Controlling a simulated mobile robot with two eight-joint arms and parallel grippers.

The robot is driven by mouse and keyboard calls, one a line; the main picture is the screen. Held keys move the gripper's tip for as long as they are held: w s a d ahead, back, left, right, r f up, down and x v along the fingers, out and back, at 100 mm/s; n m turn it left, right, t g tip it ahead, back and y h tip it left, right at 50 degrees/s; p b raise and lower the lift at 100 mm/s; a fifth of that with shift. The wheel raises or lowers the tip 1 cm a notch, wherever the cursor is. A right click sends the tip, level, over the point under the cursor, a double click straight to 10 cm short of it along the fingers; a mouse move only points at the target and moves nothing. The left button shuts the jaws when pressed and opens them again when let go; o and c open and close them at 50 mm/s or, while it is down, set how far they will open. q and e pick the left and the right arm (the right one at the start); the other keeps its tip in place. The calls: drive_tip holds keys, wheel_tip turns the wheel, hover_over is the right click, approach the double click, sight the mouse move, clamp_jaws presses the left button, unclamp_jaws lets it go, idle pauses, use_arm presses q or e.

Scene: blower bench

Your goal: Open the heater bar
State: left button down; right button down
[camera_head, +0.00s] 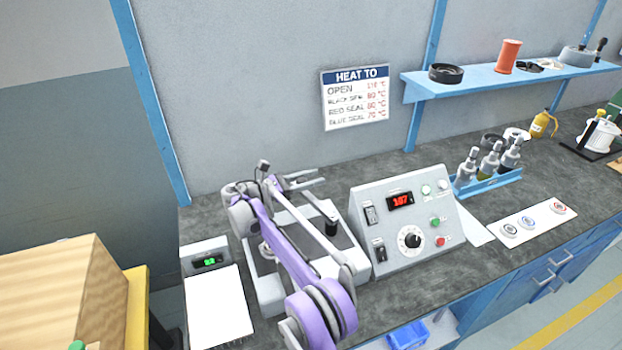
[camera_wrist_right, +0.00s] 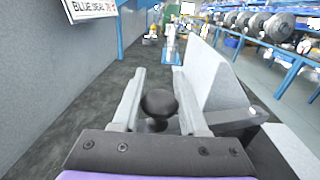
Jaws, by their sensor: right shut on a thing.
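The heater bar's black knob (camera_wrist_right: 158,103) stands between the two fingers of my right gripper (camera_wrist_right: 158,100) in the right wrist view, with both fingers against its sides. In the head view my right gripper (camera_head: 305,182) is over the back of the grey sealer base (camera_head: 270,295), fingers pointing right. My purple arm crosses in front and hides much of the sealer, so how far the bar is raised is unclear. The control box (camera_head: 405,265) beside it has a red display (camera_head: 400,200) that seems to read 107. My left gripper is not in view.
A "HEAT TO" sign (camera_head: 355,97) hangs on the wall. A small box with a green display (camera_head: 208,262) stands left. A blue rack of bottles (camera_head: 487,186) and a white strip with seals (camera_head: 520,227) are right. A wooden box (camera_head: 70,300) is at lower left.

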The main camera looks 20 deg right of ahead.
drive_tip(key=shift+c, duration=2.2)
unclamp_jaws()
drive_tip(key=a, duration=0.7)
drive_tip(key=s+a, duration=0.1)
drive_tip(key=a, duration=0.2)
drive_tip(key=shift+a, duration=0.35)
